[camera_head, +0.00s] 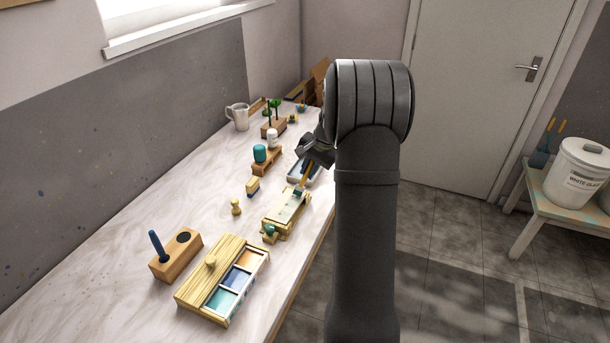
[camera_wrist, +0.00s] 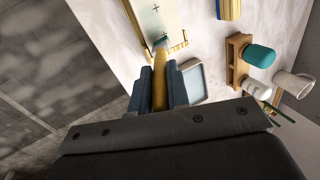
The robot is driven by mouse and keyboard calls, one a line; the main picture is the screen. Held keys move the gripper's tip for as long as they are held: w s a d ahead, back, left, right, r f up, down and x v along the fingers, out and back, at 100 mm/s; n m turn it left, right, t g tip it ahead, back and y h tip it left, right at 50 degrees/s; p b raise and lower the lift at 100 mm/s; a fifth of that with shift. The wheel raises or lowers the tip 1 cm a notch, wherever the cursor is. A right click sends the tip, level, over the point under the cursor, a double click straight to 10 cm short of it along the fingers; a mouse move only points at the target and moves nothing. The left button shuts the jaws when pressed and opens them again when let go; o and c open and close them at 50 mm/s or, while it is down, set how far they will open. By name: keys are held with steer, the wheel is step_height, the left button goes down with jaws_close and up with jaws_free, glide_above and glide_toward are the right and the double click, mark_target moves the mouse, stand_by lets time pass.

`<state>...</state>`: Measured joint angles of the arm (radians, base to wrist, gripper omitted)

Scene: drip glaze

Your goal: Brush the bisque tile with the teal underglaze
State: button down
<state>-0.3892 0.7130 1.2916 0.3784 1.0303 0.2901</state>
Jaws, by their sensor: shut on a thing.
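My gripper (camera_head: 309,160) is shut on a yellow-handled brush (camera_head: 306,176), whose handle also shows between the fingers in the wrist view (camera_wrist: 160,92). The brush's bluish tip (camera_wrist: 160,43) points at the near end of the pale tile (camera_wrist: 153,18). I cannot tell whether it touches. The tile, marked with small dark crosses, lies in a wooden holder (camera_head: 272,233) in the head view. No clear teal coat shows on its visible face. The teal underglaze (camera_head: 221,300) fills the nearest compartment of a wooden box, beside blue and orange ones.
A pale shallow tray (camera_wrist: 194,81) lies beside the brush. A rack with teal and white jars (camera_head: 260,154) and a mug (camera_head: 237,117) stand farther back.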

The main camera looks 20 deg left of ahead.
steer(key=shift+w, duration=0.5)
steer(key=shift+s, duration=6.35)
steer(key=w, duration=1.3)
steer(key=shift+a, duration=1.25)
steer(key=s, duration=1.3)
steer(key=w, duration=1.2)
steer(key=shift+w+a, duration=0.3)
steer(key=shift+w, duration=0.1)
steer(key=s, duration=1.3)
step_height(320, 180, up, 8)
steer(key=shift+w, duration=0.2)
steer(key=shift+a, duration=0.1)
